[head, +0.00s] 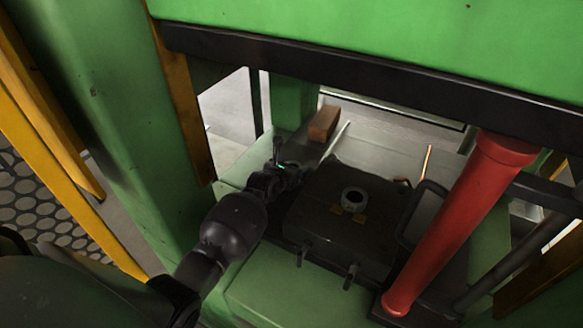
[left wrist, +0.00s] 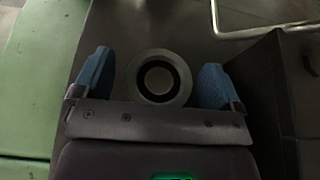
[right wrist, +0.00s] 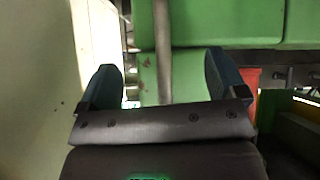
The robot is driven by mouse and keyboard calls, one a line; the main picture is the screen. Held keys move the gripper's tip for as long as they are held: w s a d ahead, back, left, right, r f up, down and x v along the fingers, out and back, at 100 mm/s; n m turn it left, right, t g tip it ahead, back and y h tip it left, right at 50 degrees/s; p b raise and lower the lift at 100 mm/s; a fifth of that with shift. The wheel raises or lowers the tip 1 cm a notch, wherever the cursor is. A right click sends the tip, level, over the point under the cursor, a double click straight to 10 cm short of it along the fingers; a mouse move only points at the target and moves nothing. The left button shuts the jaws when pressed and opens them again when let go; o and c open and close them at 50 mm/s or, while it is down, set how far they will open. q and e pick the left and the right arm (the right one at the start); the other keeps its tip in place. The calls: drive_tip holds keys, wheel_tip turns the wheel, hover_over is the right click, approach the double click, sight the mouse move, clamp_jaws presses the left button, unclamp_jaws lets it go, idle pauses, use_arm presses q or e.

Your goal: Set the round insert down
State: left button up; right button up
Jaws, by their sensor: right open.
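The round insert (left wrist: 160,77), a pale grey ring with a dark centre, lies between the fingers of my left gripper (left wrist: 155,85) in the left wrist view. The fingers stand apart, with a visible gap on the insert's left and a narrower one on its right. A dark surface shows beneath it. In the head view my left gripper (head: 282,168) is left of the dark block and hides the insert. My right gripper (right wrist: 165,85) is open and empty in the right wrist view.
The dark block (head: 325,235) bears another pale ring (head: 354,198) with yellow marks. A red cylinder (head: 455,225) slopes at the right. A brown brick (head: 323,124) and a light rod (head: 336,141) lie behind my gripper. A green post (head: 130,120) stands left; a dark beam (head: 380,75) crosses above.

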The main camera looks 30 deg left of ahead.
use_arm(q)
drive_tip(key=shift+r, duration=0.25)
drive_tip(key=shift+s+r, duration=0.15)
drive_tip(key=shift+s, duration=0.2)
drive_tip(key=p+v, duration=0.4)
drive_tip(key=v, duration=0.6)
drive_tip(key=shift+s+r, duration=0.1)
drive_tip(key=shift+s+d, duration=0.1)
drive_tip(key=shift+s, duration=0.35)
use_arm(e)
drive_tip(key=shift+t, duration=0.4)
drive_tip(key=r, duration=0.4)
drive_tip(key=shift+w+a, duration=0.15)
drive_tip(key=shift+w, duration=0.25)
use_arm(q)
drive_tip(key=shift+s, duration=0.1)
use_arm(e)
drive_tip(key=shift+s, duration=0.1)
